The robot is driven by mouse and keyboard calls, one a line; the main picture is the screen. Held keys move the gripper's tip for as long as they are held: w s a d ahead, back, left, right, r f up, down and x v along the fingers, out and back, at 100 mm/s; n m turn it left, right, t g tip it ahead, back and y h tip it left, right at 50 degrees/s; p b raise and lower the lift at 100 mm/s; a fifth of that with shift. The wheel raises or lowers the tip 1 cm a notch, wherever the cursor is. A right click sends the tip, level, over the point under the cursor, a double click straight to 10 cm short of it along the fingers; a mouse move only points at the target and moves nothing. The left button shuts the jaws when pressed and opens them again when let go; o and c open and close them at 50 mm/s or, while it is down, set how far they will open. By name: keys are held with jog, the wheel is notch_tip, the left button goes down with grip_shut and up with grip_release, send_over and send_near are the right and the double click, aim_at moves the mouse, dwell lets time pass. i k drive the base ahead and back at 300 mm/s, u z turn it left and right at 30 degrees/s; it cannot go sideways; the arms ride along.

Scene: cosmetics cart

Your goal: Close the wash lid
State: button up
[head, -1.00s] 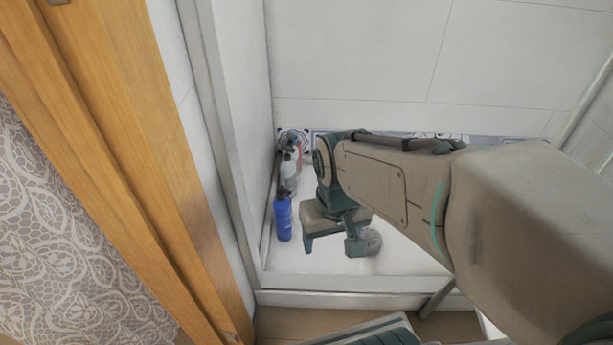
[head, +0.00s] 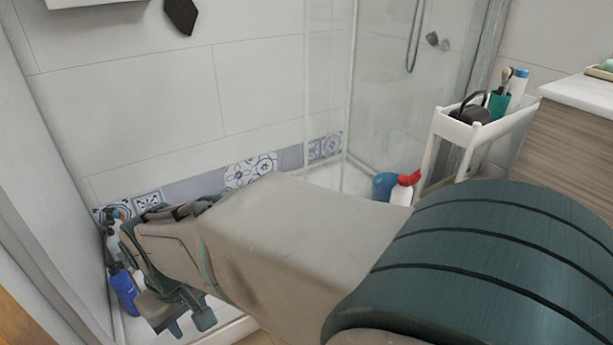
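No thing that I can clearly name as the wash lid shows in the head view. A blue bottle (head: 124,292) stands in the corner at the lower left. Pale bottles (head: 114,236) with dark and red tops stand behind it, partly hidden. A white bottle with a red top (head: 403,188) stands far to the right, beyond my arm. My gripper (head: 188,326) points down at the lower left, right of the blue bottle and apart from it in the picture. Its two fingers are spread, with nothing seen between them.
A white cart (head: 481,133) holds a green cup, a brush and a blue-capped bottle at the right. A blue container (head: 384,186) is beside the red-topped bottle. A wood-fronted cabinet (head: 575,150) stands at far right. Glass panels stand behind. My arm hides much of the floor.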

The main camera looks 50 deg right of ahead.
aim_at(415, 178)
jog(key=z, duration=3.65)
jog(key=k, duration=1.05)
jog(key=u, duration=0.8)
jog(key=i, duration=1)
jog(key=k, duration=0.15)
jog(key=z, duration=0.05)
